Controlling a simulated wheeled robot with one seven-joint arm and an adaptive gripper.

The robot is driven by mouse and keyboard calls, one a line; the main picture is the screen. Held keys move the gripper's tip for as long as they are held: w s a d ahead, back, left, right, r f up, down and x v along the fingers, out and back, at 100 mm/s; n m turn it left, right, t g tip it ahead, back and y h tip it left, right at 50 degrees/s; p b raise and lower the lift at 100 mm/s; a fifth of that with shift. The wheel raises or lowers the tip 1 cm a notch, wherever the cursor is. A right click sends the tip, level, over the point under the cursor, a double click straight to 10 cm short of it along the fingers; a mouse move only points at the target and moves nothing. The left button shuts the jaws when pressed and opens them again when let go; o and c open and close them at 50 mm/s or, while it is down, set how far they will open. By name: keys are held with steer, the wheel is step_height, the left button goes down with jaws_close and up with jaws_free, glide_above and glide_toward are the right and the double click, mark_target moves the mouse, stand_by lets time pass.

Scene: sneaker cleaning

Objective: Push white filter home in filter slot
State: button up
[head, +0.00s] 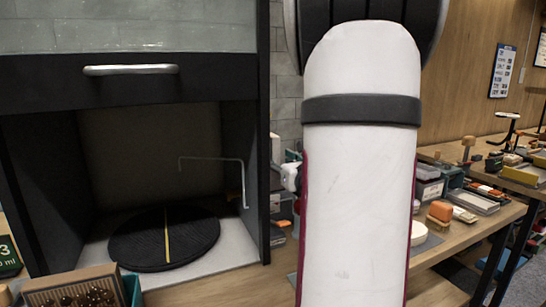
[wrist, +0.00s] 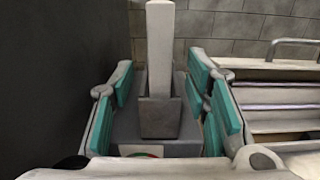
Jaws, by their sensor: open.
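In the wrist view, the white filter (wrist: 160,48) appears as a pale slab standing upright. Its lower end is in a dark grey holder, which looks like the filter slot (wrist: 160,120). My gripper (wrist: 160,78) is open, with teal pads left and right of the slab. Gaps show on both sides, so the pads are apart from it. How deep the slab sits inside the holder is hidden. In the head view, my white arm covers the middle, and I cannot make out the filter or slot there.
A dark cabinet (head: 130,70) with a black round turntable (head: 165,238) stands at left. A dark wall (wrist: 60,80) is close on the left in the wrist view. A grey rack (wrist: 268,90) is at right. Benches with trays and an orange block (head: 440,211) extend right.

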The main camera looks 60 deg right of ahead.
steer(key=shift+v, duration=1.45)
